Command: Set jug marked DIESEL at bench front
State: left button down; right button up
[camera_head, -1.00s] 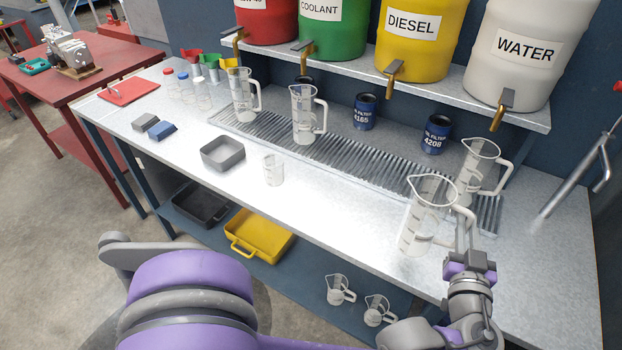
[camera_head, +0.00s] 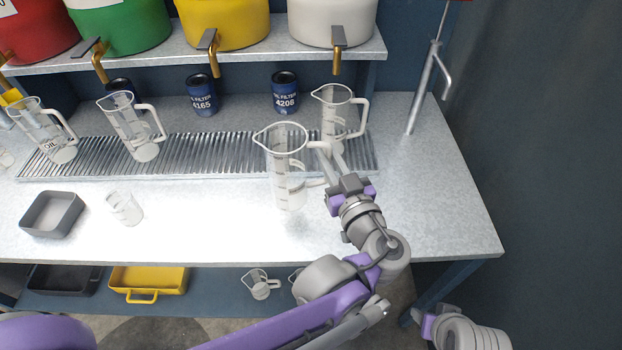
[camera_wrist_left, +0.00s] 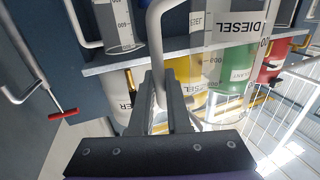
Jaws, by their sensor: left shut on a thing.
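The clear jug (camera_head: 284,170) is upright in the head view, over the bench (camera_head: 430,215) in front of the drip grate. The wrist view shows it close up with a DIESEL label (camera_wrist_left: 240,28) and volume marks. My left gripper (camera_head: 328,158) is at its right side, shut on its pale handle (camera_wrist_left: 153,50), which passes between the fingers. I cannot tell whether its base touches the bench.
Another clear jug (camera_head: 336,118) stands close behind, on the grate (camera_head: 215,155). Further jugs (camera_head: 130,125) are to the left, with a small beaker (camera_head: 124,208) and grey tray (camera_head: 52,213).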

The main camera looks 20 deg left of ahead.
aim_at(326, 182)
pick_arm(q)
notch_tip(326, 182, down, 8)
jog(key=shift+r+b, duration=0.25)
jog(key=shift+b, duration=0.45)
jog(key=shift+f, duration=0.1)
jog(key=c, duration=0.9)
grip_release()
